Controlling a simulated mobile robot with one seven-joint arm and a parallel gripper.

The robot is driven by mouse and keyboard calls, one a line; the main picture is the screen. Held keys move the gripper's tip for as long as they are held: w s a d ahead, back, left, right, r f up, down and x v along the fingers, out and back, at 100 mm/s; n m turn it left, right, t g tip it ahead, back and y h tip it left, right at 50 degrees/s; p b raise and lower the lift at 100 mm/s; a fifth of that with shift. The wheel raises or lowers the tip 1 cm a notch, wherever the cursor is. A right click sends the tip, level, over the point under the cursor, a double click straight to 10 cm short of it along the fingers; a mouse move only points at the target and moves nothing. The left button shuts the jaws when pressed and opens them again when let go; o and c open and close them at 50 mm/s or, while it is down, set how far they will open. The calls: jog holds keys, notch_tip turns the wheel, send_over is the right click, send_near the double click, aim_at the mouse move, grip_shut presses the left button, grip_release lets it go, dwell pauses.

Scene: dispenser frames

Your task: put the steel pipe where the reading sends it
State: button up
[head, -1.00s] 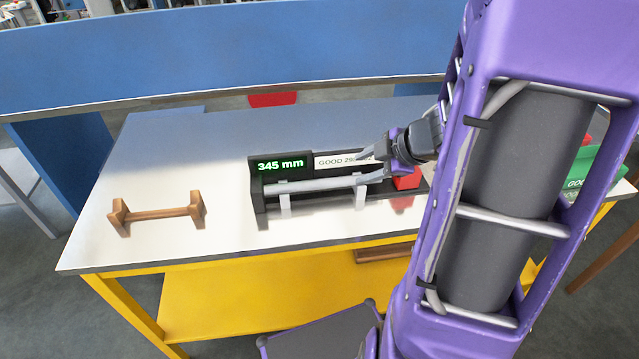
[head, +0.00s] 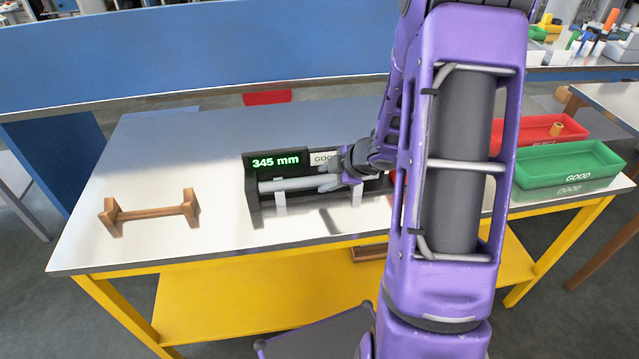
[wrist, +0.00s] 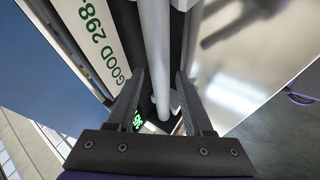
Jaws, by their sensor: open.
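The steel pipe (head: 288,184) lies level in the dark measuring gauge (head: 254,190) on the table. The gauge's display (head: 276,162) reads 345 mm in green. My gripper (head: 328,178) is at the pipe, right of the display. In the wrist view, my open fingers (wrist: 160,95) stand on either side of the pipe (wrist: 157,45); contact cannot be told. A green tray (head: 575,178) marked GOOD is at the table's right end. A red tray (head: 545,120) is behind it. My arm hides the gauge's right part.
An empty-looking wooden stand (head: 155,211) is on the left of the table. A blue panel (head: 200,55) runs behind the table.

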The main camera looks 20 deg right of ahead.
aim_at(323, 183)
jog(key=shift+w+a+f, duration=0.2)
jog(key=shift+w+f, duration=0.2)
jog(key=shift+f, duration=0.05)
grip_shut()
notch_tip(323, 183, up, 10)
jog(key=p, duration=0.2)
jog(key=a+r+m+h, duration=0.1)
jog(key=a+r, duration=0.4)
jog(key=a, duration=0.5)
jog(key=shift+w+a+r, duration=0.15)
jog(key=shift+r, duration=0.05)
